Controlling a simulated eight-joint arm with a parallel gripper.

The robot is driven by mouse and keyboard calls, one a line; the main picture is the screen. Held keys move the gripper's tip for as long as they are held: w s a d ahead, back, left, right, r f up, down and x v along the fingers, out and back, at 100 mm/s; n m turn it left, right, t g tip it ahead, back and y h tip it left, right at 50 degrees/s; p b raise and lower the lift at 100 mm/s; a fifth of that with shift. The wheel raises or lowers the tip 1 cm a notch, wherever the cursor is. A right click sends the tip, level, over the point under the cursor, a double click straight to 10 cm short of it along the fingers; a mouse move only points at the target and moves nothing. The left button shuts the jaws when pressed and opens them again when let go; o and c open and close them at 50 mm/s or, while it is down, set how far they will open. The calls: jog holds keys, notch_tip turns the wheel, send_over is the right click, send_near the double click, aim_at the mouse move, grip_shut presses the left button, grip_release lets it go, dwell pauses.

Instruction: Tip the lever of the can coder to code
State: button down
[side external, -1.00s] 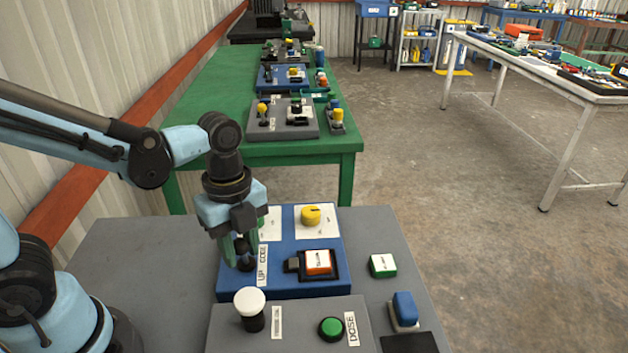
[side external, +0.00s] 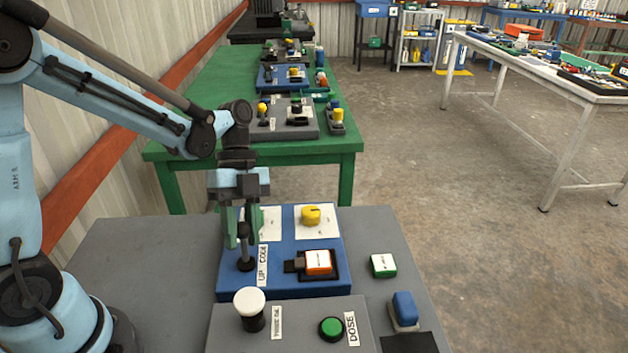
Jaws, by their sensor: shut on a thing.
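The can coder is a blue panel (side external: 285,289) on the grey table. The lever stands close to upright in this view. A white label (side external: 263,265) beside it appears to read "UP CODE". My gripper (side external: 241,238) points down, with its green fingers shut on the dark top of the lever. The fingers partly hide that top.
The panel also carries a yellow knob (side external: 311,214) and an orange-and-white switch (side external: 318,262). A grey box in front has a white-topped knob (side external: 249,302) and a green button (side external: 331,329). A green button block (side external: 383,265) and a blue rocker (side external: 404,309) stand at right.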

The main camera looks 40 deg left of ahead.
dwell(0.3)
jog(key=c, duration=0.8)
grip_release()
jog(key=v, duration=0.3)
jog(key=shift+r, duration=0.3)
notch_tip(320, 180, up, 6)
jog(key=shift+r, duration=0.2)
jog(key=shift+d, duration=0.1)
